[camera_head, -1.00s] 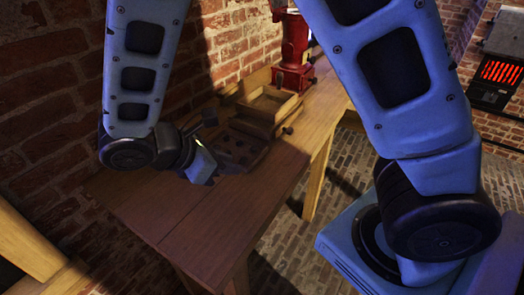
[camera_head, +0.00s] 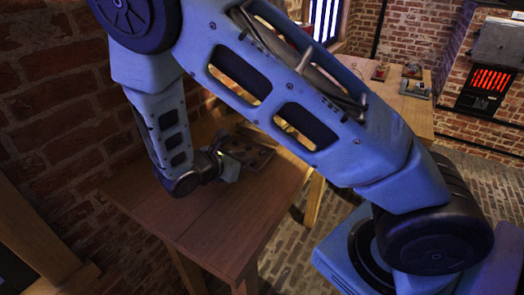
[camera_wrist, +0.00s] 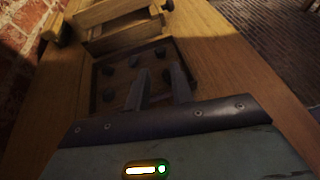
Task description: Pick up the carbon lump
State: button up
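Several small dark lumps, the carbon lumps, lie in a shallow dark tray (camera_wrist: 92,100) in the wrist view. One carbon lump (camera_wrist: 108,95) is left of my fingers, and another carbon lump (camera_wrist: 133,61) is just beyond the left fingertip. My gripper (camera_wrist: 160,70) is over the tray with its two fingers apart. No lump is clearly held, but the space between the fingers is dark and hard to read. In the head view my gripper (camera_head: 232,165) is at the tray's left side, and my arm hides part of the tray (camera_head: 262,161).
The tray sits on a wooden table (camera_head: 225,225). A wooden box with an open compartment (camera_wrist: 125,32) stands just beyond it. A brick wall (camera_head: 60,120) runs along the left. The near tabletop is bare. Another table with small items (camera_head: 410,88) is farther back.

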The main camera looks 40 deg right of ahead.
aim_at(261, 152)
jog(key=x, duration=0.1)
jog(key=p+x, duration=0.1)
jog(key=x, duration=0.2)
jog(key=shift+d+r, duration=0.15)
jog(key=shift+d, duration=0.35)
jog(key=shift+d+f, duration=0.25)
jog(key=shift+d, duration=0.2)
grip_shut()
